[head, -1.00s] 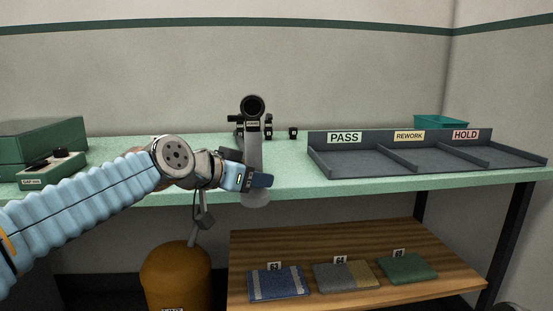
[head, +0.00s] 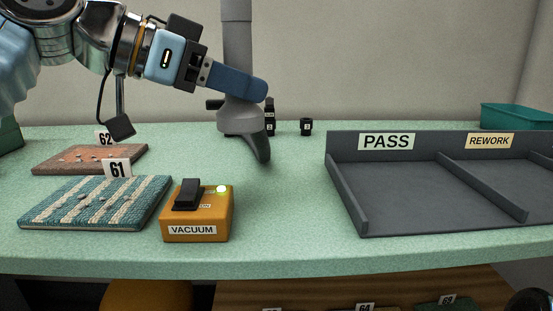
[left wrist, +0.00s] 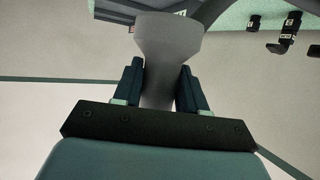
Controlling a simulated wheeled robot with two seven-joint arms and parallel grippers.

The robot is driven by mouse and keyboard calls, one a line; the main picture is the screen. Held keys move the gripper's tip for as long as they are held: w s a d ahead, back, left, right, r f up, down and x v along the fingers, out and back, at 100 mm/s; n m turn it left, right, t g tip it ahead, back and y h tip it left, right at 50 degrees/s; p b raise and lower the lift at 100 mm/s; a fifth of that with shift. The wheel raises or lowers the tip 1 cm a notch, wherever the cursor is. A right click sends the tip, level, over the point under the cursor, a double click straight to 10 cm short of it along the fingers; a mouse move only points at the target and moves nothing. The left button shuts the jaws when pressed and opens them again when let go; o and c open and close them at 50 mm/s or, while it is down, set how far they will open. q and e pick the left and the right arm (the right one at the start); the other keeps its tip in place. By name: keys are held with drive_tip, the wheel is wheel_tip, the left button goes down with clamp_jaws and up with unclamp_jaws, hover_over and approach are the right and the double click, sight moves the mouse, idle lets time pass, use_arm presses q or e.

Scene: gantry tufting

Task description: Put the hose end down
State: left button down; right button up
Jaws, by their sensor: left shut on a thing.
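My left gripper (head: 255,88) comes in from the upper left in the head view, shut on the grey hose end (head: 241,118). The hose rises from the grip out of the top of the picture. A dark grey, narrow tip (head: 262,148) points down below the grip, over the green tabletop; whether it touches the table I cannot tell. In the left wrist view the two dark fingers (left wrist: 160,88) stand on either side of the grey flared hose end (left wrist: 168,45). My right gripper does not show.
An orange VACUUM box (head: 196,215) with a lit green lamp stands left of centre. Mat 61 (head: 95,203) and mat 62 (head: 75,158) lie further left. The grey PASS and REWORK tray (head: 400,195) is at right. The green worktop (head: 285,205) between box and tray is clear.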

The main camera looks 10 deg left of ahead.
use_arm(q)
drive_tip(key=shift+w+f+b, duration=0.55)
drive_tip(key=shift+w+f, duration=2.65)
drive_tip(key=shift+w, duration=0.3)
drive_tip(key=shift+w+f+b, duration=0.5)
drive_tip(key=shift+w+f, duration=2.7)
drive_tip(key=shift+w, duration=0.25)
drive_tip(key=shift+f, duration=0.2)
drive_tip(key=c, duration=0.6)
unclamp_jaws()
drive_tip(key=shift+r, duration=0.1)
